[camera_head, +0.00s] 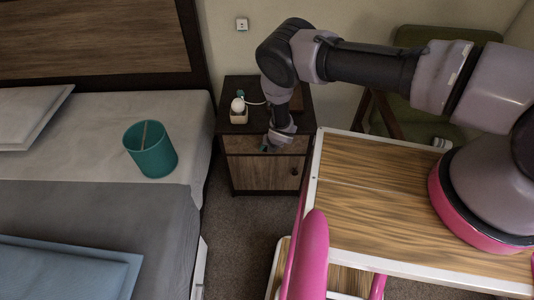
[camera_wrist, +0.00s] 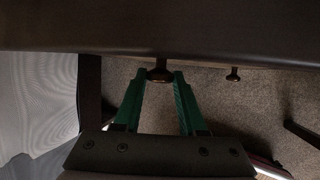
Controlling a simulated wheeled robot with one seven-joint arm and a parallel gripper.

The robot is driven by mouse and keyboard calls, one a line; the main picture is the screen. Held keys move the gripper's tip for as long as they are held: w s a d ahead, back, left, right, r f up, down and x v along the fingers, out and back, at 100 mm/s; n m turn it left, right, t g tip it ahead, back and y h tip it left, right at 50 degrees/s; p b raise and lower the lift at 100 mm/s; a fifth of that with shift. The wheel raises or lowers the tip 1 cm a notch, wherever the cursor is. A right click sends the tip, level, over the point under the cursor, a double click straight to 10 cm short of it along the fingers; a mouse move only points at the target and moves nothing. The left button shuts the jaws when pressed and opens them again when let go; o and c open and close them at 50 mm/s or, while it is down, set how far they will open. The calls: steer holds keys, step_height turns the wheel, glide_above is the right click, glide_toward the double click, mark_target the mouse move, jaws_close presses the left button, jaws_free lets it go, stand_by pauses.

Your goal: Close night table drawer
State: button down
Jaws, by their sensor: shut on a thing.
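The dark wooden night table (camera_head: 308,118) stands between the bed and the wall. Its drawer (camera_head: 240,144) is the upper front panel, partly covered by my arm. From the head view I cannot tell how far the drawer stands out. My gripper (camera_head: 268,148) is at the drawer front. In the wrist view, the green fingers of my gripper (camera_wrist: 162,78) are on either side of the dark round drawer knob (camera_wrist: 160,71) and shut on it. The night table's dark top edge (camera_wrist: 90,35) fills the upper part of that view.
The lower door's knob (camera_head: 294,171) also shows in the wrist view (camera_wrist: 233,74). A white egg-shaped item (camera_head: 238,105) stands on the night table. The bed (camera_head: 195,150) with a teal bin (camera_head: 151,150) is left. A wooden-topped cart (camera_head: 370,205) is right. Carpet (camera_head: 240,230) lies in front.

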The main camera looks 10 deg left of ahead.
steer(key=shift+c, duration=2.3)
jaws_free()
steer(key=shift+w, duration=0.3)
steer(key=shift+s+r, duration=0.1)
steer(key=v, duration=1)
steer(key=shift+d+r, duration=0.15)
steer(key=shift+r, duration=0.15)
